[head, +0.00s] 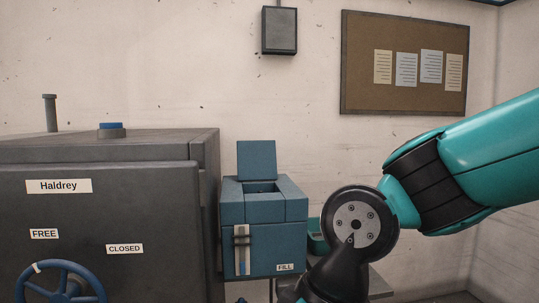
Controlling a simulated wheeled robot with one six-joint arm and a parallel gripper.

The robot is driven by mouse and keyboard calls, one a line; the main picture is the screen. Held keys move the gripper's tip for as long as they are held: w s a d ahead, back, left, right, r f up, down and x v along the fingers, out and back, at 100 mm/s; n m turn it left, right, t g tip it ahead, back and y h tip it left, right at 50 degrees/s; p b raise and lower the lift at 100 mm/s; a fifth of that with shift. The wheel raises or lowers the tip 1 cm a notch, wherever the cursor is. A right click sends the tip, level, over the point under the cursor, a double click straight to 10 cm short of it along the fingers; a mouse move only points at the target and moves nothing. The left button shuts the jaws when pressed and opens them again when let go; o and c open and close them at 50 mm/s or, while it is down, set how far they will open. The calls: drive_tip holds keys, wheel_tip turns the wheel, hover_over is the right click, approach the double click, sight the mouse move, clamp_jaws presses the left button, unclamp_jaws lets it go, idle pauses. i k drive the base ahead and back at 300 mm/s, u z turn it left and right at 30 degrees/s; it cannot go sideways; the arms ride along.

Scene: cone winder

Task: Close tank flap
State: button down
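The blue tank (290,236) stands right of the large grey machine and has a FILL label at its lower right front. Its flap (257,160) stands upright at the back of the top, so the flap is open. The square opening (262,188) in the tank's top is uncovered. A sight gauge (241,249) with blue in its lower part is on the tank's front. My arm comes in from the right and bends down just right of the tank. My gripper is not in view.
The grey machine (110,200) labelled Haldrey fills the left, with a blue handwheel (62,284) at its lower front. A teal container (316,236) is partly hidden behind my arm, on a grey table (378,284). The space above the tank is clear.

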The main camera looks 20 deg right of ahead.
sight(257, 160)
drive_tip(key=k, duration=0.1)
drive_tip(key=z, duration=1.8)
drive_tip(key=i, duration=5.3)
drive_tip(key=u, duration=3.8)
drive_tip(key=i, duration=0.95)
drive_tip(key=z, duration=0.1)
